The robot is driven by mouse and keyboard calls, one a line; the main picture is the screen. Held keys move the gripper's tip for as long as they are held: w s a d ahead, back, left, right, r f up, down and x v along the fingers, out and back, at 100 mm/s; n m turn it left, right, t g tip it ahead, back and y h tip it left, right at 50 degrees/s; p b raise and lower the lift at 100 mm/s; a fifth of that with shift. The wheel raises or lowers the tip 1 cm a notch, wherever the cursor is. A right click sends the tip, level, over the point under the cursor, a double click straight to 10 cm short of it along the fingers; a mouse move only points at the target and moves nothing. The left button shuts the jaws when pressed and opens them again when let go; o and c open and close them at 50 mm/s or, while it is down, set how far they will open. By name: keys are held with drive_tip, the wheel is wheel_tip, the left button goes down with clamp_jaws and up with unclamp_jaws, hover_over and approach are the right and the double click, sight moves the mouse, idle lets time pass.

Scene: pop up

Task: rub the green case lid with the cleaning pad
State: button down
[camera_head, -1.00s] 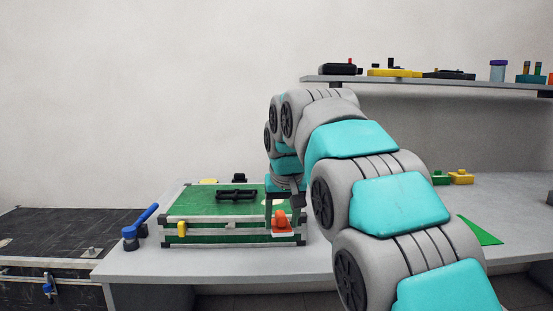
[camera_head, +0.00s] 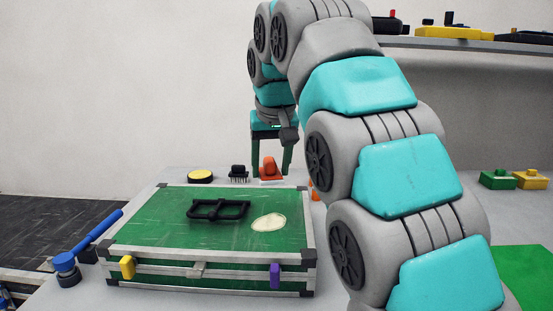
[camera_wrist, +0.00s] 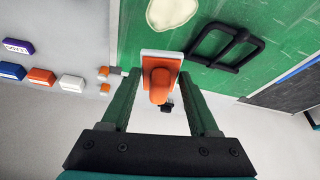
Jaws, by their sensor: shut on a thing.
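The case (camera_head: 205,275) has a scratched green lid (camera_head: 165,225) with a black handle (camera_head: 218,209). A cream patch (camera_head: 268,222) lies on the lid's right part. The cleaning pad (camera_head: 270,170) has an orange handle and a white base. My gripper (camera_head: 271,160) is shut on the handle, pointing down at the lid's far edge. In the wrist view the pad (camera_wrist: 160,75) sits between the green fingers, and its base overlaps the lid's edge in the picture. The patch (camera_wrist: 170,10) is apart from it. I cannot tell whether the base touches anything.
A yellow round thing (camera_head: 200,176) and a black brush-like thing (camera_head: 238,173) stand behind the case. A blue-handled tool (camera_head: 90,245) lies to its left. Green (camera_head: 499,179) and yellow (camera_head: 531,180) blocks stand at right. A shelf (camera_head: 450,43) runs above at right.

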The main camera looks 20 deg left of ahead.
sight(268, 232)
drive_tip(key=shift+s+f, duration=0.15)
drive_tip(key=shift+f, duration=1.2)
drive_tip(key=shift+f+b, duration=0.8)
drive_tip(key=shift+f, duration=0.85)
drive_tip(key=shift+f+b, duration=0.5)
drive_tip(key=shift+f, duration=0.55)
drive_tip(key=shift+s+d+b, duration=0.3)
drive_tip(key=shift+s+b, duration=0.05)
drive_tip(key=shift+s, duration=0.85)
drive_tip(key=shift+s+d+b, duration=0.25)
drive_tip(key=shift+s+b, duration=0.1)
drive_tip(key=shift+s, duration=0.85)
drive_tip(key=shift+s+d+b, duration=0.3)
drive_tip(key=shift+s+b, duration=0.05)
drive_tip(key=shift+s, duration=0.85)
drive_tip(key=shift+f, duration=0.1)
